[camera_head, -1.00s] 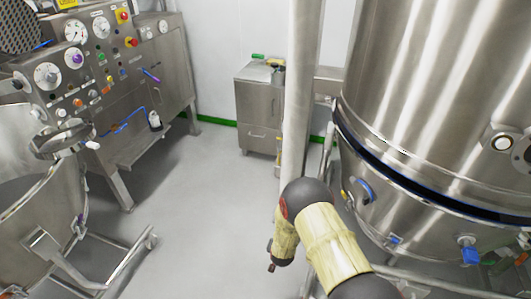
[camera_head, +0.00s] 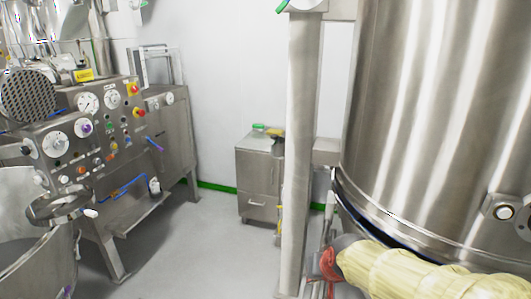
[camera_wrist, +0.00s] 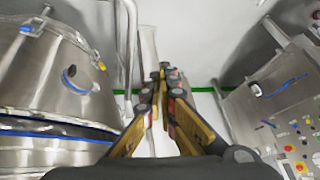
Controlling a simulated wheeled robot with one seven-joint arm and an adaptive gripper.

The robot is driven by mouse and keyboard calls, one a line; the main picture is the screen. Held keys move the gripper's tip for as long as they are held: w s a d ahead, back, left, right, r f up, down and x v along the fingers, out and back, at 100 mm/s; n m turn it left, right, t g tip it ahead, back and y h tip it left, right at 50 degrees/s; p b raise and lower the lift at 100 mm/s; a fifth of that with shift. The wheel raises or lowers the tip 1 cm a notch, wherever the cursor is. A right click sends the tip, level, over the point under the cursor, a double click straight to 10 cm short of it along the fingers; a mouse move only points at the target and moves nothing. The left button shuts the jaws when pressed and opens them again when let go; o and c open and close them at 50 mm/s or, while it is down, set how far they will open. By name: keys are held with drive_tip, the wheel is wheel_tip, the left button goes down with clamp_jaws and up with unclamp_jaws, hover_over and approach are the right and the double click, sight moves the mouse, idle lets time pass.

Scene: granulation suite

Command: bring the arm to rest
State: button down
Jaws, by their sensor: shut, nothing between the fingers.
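My gripper (camera_wrist: 163,72) shows in the wrist view with its fingertips together and nothing between them. It hangs in free space in front of a white wall, between the large steel vessel (camera_wrist: 60,75) on the left and the control panel machine (camera_wrist: 275,95) on the right. In the head view my arm reaches in at the lower right, in front of the big steel vessel (camera_head: 430,120); my gripper is not clearly seen there.
A steel post (camera_head: 299,150) stands close beside the vessel. A small steel cabinet (camera_head: 258,180) is against the back wall. The control machine (camera_head: 100,150) and an open steel bowl (camera_head: 35,245) are on the left. The floor (camera_head: 190,255) between is clear.

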drive_tip(key=s+d+r, duration=0.2)
drive_tip(key=s, duration=0.5)
drive_tip(key=s+d+r, duration=0.2)
drive_tip(key=s+r, duration=0.1)
drive_tip(key=s, duration=0.5)
drive_tip(key=s+d+r+n+h, duration=0.1)
drive_tip(key=s+d+r, duration=0.1)
drive_tip(key=s, duration=0.5)
drive_tip(key=shift+s+r+g, duration=0.4)
drive_tip(key=shift+r, duration=0.05)
drive_tip(key=shift+d, duration=0.15)
